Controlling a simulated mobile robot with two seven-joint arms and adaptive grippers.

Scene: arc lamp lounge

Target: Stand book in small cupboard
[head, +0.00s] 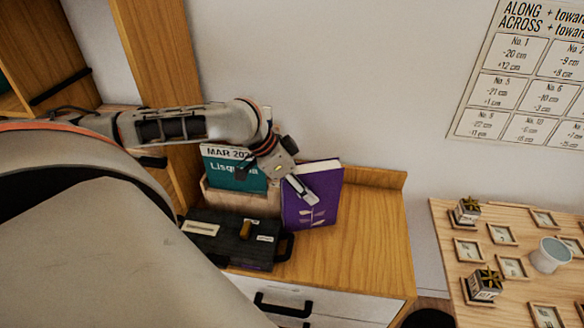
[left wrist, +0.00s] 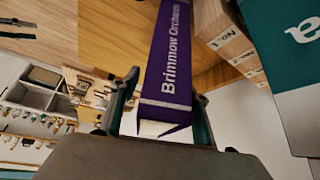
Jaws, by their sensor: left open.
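A purple book (head: 318,198) stands upright on the wooden top of a low white cabinet (head: 375,240). Its spine, lettered "Brimmow Orchards", shows in the left wrist view (left wrist: 170,60). My left gripper (head: 300,187) is at the book, reaching down from the left. In the left wrist view its fingers (left wrist: 167,92) are open, one on each side of the spine; I cannot tell whether they touch it. Tall wooden furniture with a dark handle (head: 60,86) stands at the far left, partly hidden by my arm. I cannot tell which piece is the small cupboard. My right gripper is not in view.
A wooden box (head: 238,200) with a teal "MAR 202" item (head: 235,170) stands close left of the book. A dark case (head: 230,238) lies in front. The cabinet top is clear right of the book. A table with frames and a cup (head: 552,255) stands right.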

